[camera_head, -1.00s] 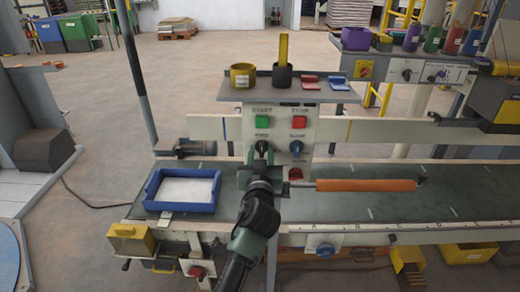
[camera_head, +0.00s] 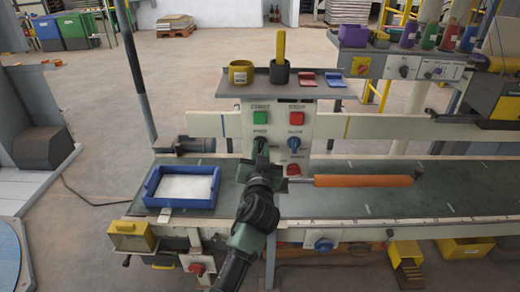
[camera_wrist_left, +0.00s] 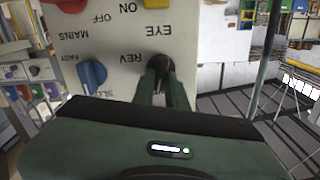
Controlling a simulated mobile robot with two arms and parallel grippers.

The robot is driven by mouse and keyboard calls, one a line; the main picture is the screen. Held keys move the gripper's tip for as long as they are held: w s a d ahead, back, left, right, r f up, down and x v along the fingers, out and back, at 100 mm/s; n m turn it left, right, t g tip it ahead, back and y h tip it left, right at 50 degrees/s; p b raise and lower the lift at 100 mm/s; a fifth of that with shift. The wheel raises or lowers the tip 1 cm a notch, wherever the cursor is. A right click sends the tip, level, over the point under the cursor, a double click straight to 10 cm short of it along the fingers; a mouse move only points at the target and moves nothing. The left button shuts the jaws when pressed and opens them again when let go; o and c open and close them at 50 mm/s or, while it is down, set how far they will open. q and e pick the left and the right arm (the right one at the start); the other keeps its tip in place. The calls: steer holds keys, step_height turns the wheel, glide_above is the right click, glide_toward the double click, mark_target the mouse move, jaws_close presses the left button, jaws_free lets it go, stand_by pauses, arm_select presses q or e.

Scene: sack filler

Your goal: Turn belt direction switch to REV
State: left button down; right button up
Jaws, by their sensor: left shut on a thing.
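The black rotary knob (camera_head: 262,143) is on the front of the white control panel (camera_head: 278,125), below the green button. In the left wrist view the knob (camera_wrist_left: 159,63) is beside the upside-down words REV and EYE; its pointer direction is hidden. My left gripper (camera_head: 262,158) is at the panel front, shut on this knob. In the wrist view its two fingers (camera_wrist_left: 161,82) are on either side of the knob. My right gripper is not in view.
A blue knob (camera_head: 294,145) is just right of the gripper, with green (camera_head: 260,117) and red (camera_head: 295,117) buttons above. A blue tray (camera_head: 183,205) is on the belt at left. An orange roller (camera_head: 365,181) is at right. A shelf with cups tops the panel.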

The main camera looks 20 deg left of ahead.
arm_select(q)
steer(key=m, duration=0.3)
steer(key=shift+m+p, duration=0.35)
steer(key=shift+m, duration=0.05)
steer(key=m+p, duration=0.1)
steer(key=m, duration=0.3)
steer(key=shift+w+m, duration=0.1)
steer(key=shift+m, duration=0.2)
steer(key=m+p, duration=0.2)
steer(key=m, duration=0.4)
steer(key=shift+p, duration=0.35)
steer(key=shift+m, duration=0.4)
